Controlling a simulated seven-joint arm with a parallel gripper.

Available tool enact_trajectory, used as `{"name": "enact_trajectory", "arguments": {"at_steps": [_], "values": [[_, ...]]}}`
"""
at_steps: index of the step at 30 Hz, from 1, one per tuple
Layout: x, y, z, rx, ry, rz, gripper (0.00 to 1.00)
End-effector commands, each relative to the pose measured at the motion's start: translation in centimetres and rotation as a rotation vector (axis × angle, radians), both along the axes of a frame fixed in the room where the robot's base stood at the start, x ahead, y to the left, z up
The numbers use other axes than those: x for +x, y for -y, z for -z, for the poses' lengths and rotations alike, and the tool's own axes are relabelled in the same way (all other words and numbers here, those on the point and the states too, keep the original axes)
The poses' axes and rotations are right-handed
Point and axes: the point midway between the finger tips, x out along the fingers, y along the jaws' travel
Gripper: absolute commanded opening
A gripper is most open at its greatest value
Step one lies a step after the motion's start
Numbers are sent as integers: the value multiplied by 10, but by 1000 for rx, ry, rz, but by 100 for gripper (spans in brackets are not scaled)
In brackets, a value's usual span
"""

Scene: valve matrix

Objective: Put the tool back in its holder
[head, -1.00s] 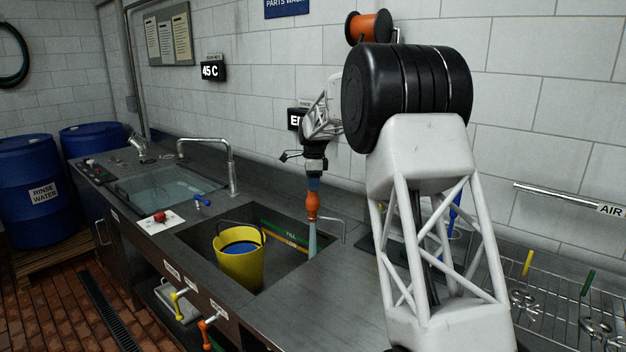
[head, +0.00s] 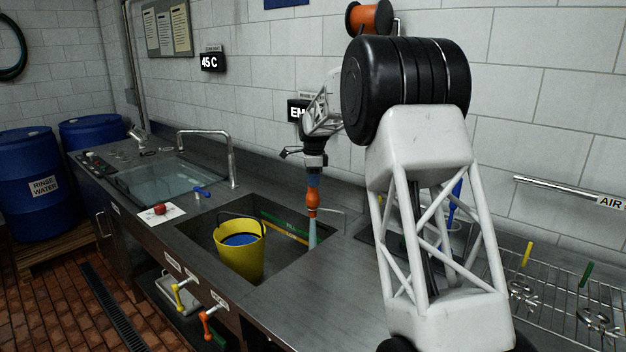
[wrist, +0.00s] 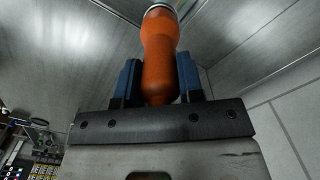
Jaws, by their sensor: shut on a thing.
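My gripper (head: 313,182) has blue fingers and points down over the right part of the open sink (head: 285,262). It is shut on the tool's orange handle (head: 312,198), which hangs roughly upright. A pale teal length (head: 312,234) runs below the handle into the sink; I cannot tell whether it is part of the tool. In the wrist view the orange handle (wrist: 160,58) stands between the two blue fingers (wrist: 160,85), with a silvery collar at its far end. I cannot make out for certain which thing is the holder; my arm hides part of the counter.
A yellow bucket (head: 241,262) with blue contents stands in the sink, left of the tool. A thin bent rod (head: 338,212) rises at the sink's right rim. A water-filled basin (head: 165,183) and tap (head: 230,160) lie left. A wire rack (head: 560,300) holds parts at right.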

Motion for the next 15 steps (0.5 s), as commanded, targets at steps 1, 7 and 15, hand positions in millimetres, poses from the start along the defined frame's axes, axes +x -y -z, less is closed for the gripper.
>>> {"name": "enact_trajectory", "arguments": {"at_steps": [1, 7, 15], "values": [[0, 0, 0, 0, 0, 0, 11], [0, 0, 3, 0, 0, 0, 11], [0, 0, 6, 0, 0, 0, 11]]}}
